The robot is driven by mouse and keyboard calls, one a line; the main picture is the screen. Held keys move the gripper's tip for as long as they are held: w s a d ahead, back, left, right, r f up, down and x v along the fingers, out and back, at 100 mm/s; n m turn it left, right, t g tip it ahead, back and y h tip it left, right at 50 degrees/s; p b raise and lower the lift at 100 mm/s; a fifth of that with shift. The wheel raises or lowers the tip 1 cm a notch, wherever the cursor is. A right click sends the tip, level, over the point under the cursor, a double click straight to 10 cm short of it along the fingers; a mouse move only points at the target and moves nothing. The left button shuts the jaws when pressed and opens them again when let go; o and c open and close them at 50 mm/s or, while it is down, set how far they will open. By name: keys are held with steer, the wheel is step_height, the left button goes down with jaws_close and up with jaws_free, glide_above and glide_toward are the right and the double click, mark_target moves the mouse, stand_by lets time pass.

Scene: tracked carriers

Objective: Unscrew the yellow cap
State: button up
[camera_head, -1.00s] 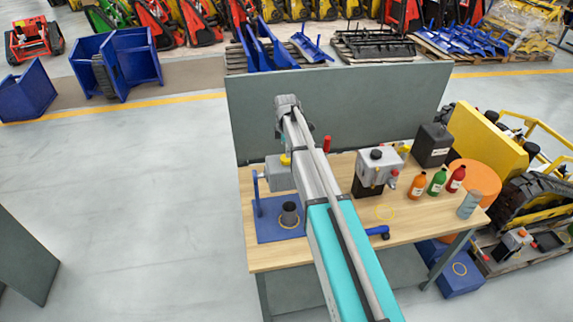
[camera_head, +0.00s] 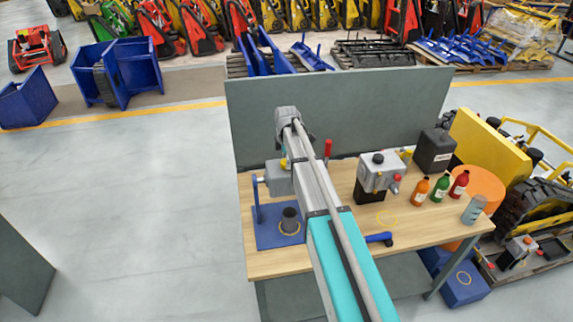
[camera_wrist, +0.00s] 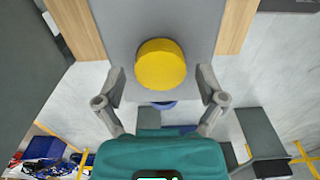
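The yellow cap (camera_wrist: 160,66) is round and sits on a grey housing (camera_wrist: 205,20) in the wrist view. My gripper (camera_wrist: 160,82) is open, with one finger to the left and one to the right of the cap. Gaps show between the fingers and the cap, and I cannot tell how far its tips are above the housing. In the head view a small yellow part of the cap (camera_head: 284,163) shows on the grey housing (camera_head: 279,179) beside my arm.
The housing is on a blue stand (camera_head: 268,236) on a wooden workbench (camera_head: 345,185) with a grey back panel (camera_head: 350,110). To the right are a grey box with a black cap (camera_head: 378,175), an orange bottle (camera_head: 421,189), a green bottle (camera_head: 440,188) and a red bottle (camera_head: 459,184).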

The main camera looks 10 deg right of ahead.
steer(key=c, duration=0.5)
steer(key=shift+n, duration=1.8)
steer(key=n, duration=0.3)
steer(key=shift+a+n, duration=0.1)
steer(key=shift+n, duration=1.5)
steer(key=shift+n, duration=0.3)
steer(key=n, duration=0.4)
